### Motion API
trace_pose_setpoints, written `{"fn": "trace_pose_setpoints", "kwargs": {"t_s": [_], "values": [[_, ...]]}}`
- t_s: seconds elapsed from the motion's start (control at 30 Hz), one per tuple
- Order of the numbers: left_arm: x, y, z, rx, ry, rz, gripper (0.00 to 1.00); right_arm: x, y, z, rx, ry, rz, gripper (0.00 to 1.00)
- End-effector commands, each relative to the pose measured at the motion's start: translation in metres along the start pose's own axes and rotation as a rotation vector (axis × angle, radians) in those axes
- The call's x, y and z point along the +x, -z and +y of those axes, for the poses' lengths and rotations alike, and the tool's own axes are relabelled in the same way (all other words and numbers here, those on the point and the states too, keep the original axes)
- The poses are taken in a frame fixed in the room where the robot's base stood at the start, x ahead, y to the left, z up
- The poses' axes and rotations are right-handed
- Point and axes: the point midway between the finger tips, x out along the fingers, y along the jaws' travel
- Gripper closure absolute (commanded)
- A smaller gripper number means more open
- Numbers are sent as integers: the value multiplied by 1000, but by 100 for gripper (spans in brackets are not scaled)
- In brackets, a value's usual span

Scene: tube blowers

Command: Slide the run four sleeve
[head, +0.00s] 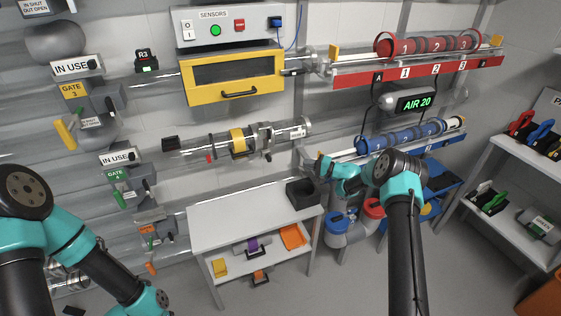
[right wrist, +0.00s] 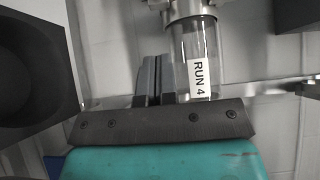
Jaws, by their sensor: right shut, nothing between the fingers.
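A clear tube with a white RUN 4 label (right wrist: 198,78) stands just right of the fingers in the right wrist view, with a metal collar (right wrist: 188,10) at its top edge. In the head view, a clear tube section with a small label (head: 298,133) ends a wall-mounted pipe with a yellow band (head: 238,141); its text is too small to read. My right gripper (head: 319,164) is below and right of that section, shut and empty. Its dark fingers (right wrist: 152,80) are close beside the labelled tube; whether they touch cannot be told. My left gripper is out of view.
A white bench (head: 235,212) with a black open box (head: 302,194) stands below the pipe. A red tube rack (head: 415,72) and a blue tube rack (head: 415,137) are at the right. A yellow cabinet (head: 235,92) hangs above. A dark housing (right wrist: 40,65) fills the wrist view's left side.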

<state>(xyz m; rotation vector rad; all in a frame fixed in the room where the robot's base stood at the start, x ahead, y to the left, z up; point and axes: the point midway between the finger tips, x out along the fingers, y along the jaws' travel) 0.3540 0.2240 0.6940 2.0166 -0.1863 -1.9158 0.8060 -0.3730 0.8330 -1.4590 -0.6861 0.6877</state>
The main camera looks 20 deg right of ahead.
Motion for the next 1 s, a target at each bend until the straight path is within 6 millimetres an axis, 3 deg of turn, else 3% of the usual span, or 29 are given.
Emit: {"fn": "trace_pose_setpoints", "kwargs": {"t_s": [0.27,0.87,1.0], "values": [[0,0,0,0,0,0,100,18,0,0,-1,1,0,100],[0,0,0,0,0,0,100,103,0,0,-2,1,0,100],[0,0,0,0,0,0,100,114,-14,-1,1,1,-1,100]]}}
